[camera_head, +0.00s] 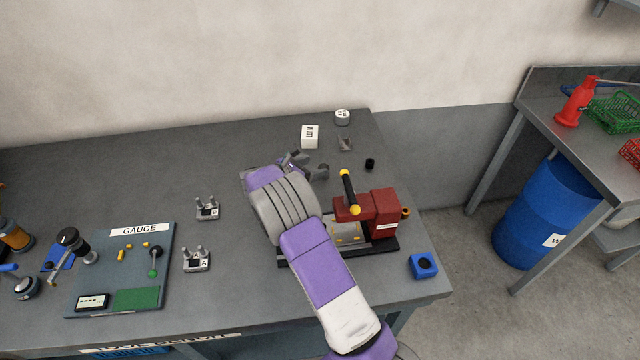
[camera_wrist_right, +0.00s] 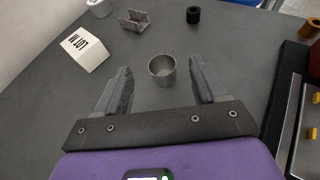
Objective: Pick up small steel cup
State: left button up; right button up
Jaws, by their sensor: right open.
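The small steel cup (camera_wrist_right: 162,70) stands upright and empty on the grey bench in the right wrist view. It sits between and slightly ahead of the fingertips of my right gripper (camera_wrist_right: 160,76). That gripper is open, with one finger on each side of the cup and a visible gap to each. In the head view my right gripper (camera_head: 307,165) is over the back part of the bench, and I cannot clearly make out the cup among its fingers. My left gripper is not in view.
A white lettered block (camera_wrist_right: 85,49), a grey bracket (camera_wrist_right: 134,20) and a black cylinder (camera_wrist_right: 193,15) stand beyond the cup. A red machine (camera_head: 382,213) on a black base is to the right. Two small clamps (camera_head: 207,209) and a gauge board (camera_head: 120,270) are left.

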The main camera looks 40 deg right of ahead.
notch_tip(320, 180, down, 3)
jog(key=shift+s+r+b, duration=0.1)
jog(key=shift+r+b, duration=0.1)
jog(key=shift+b, duration=0.55)
jog(key=shift+d+f, duration=0.15)
jog(key=x, duration=0.2)
jog(key=b+x, duration=0.1)
jog(key=x, duration=0.2)
jog(key=b+x, duration=0.1)
jog(key=x, duration=0.1)
jog(key=shift+w+d, duration=0.2)
jog(key=shift+d, duration=0.05)
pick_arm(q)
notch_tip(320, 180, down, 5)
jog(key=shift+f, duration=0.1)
pick_arm(e)
jog(key=shift+r, duration=0.25)
jog(key=c, duration=1.1)
